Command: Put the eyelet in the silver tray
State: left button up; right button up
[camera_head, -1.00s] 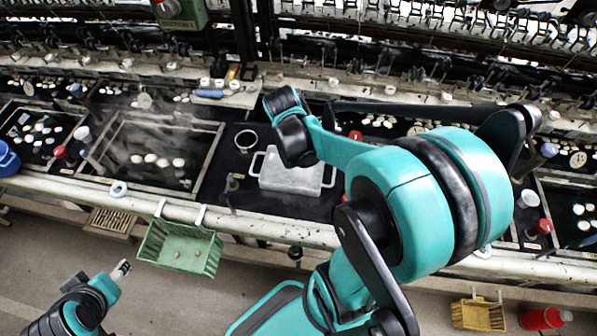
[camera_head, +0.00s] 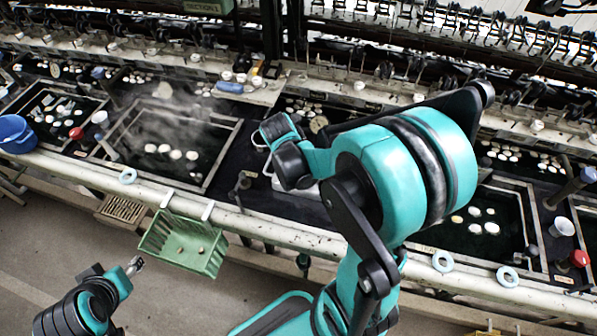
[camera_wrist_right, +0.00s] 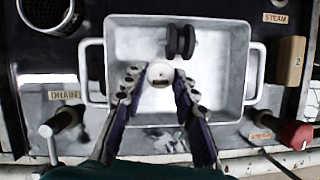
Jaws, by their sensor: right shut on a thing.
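The silver tray (camera_wrist_right: 225,61) is a pale rectangular pan with a handle on each side; in the head view only its left edge (camera_head: 268,168) shows beside my right arm. In the right wrist view my right gripper (camera_wrist_right: 158,84) is over the tray, its fingers closed on a small white round eyelet (camera_wrist_right: 160,73) with a dark opening. Whether the eyelet touches the tray floor I cannot tell. My right fingertips are hidden in the head view. My left gripper (camera_head: 134,266) is low at the left, away from the tray, its jaw gap too small to judge.
A black spool-like piece (camera_wrist_right: 181,41) lies in the tray, just beyond the eyelet. A green basket (camera_head: 183,243) hangs on the front rail.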

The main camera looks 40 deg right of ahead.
notch_tip(320, 180, down, 4)
jog(key=shift+r+b, duration=0.25)
jog(key=shift+b, duration=0.65)
jog(key=shift+f, duration=0.3)
jog(key=shift+f, duration=0.1)
jog(key=o, duration=0.9)
jog(key=shift+c, duration=0.2)
